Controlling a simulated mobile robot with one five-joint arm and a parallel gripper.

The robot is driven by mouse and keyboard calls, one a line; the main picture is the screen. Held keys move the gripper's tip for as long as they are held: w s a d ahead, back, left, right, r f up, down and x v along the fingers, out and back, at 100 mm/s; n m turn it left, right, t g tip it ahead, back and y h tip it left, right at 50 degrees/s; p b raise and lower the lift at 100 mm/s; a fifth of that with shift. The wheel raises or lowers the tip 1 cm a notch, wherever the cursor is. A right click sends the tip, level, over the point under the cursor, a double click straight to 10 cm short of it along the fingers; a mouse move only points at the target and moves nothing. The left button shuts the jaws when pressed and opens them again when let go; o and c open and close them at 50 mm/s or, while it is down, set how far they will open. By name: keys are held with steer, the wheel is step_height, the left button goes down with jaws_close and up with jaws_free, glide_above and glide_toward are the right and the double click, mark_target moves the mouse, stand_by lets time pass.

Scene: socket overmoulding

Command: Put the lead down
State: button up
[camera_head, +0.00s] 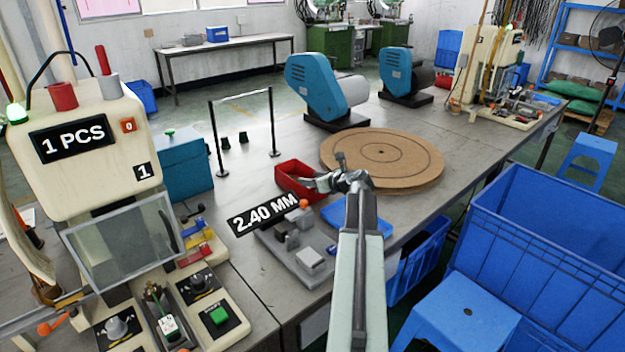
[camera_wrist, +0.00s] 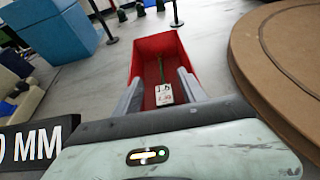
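A lead (camera_wrist: 164,94) with a white, marked plug and a thin green wire shows in the wrist view, inside the red bin (camera_wrist: 148,48). The plug is nearer to me and the wire runs away from it up the bin. My gripper (camera_wrist: 161,86) is open, with one grey finger on each side of the plug and a gap on both sides. In the head view my gripper (camera_head: 313,184) is at the red bin (camera_head: 286,171), over its right side. The lead cannot be made out in the bin there.
A round brown turntable (camera_head: 415,158) lies right of the bin. A gauge with a "2.40 MM" display (camera_head: 262,214) and a blue tray (camera_head: 372,222) are in front. A machine with a "1 PCS" display (camera_head: 75,138) stands at left, with another white plug (camera_head: 168,325) on it.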

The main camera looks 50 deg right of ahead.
steer(key=shift+r+p, duration=1)
steer(key=p+v, duration=0.3)
steer(key=v, duration=0.8)
steer(key=shift+s+f+p, duration=0.2)
steer(key=shift+s+p, duration=0.2)
steer(key=shift+s, duration=0.05)
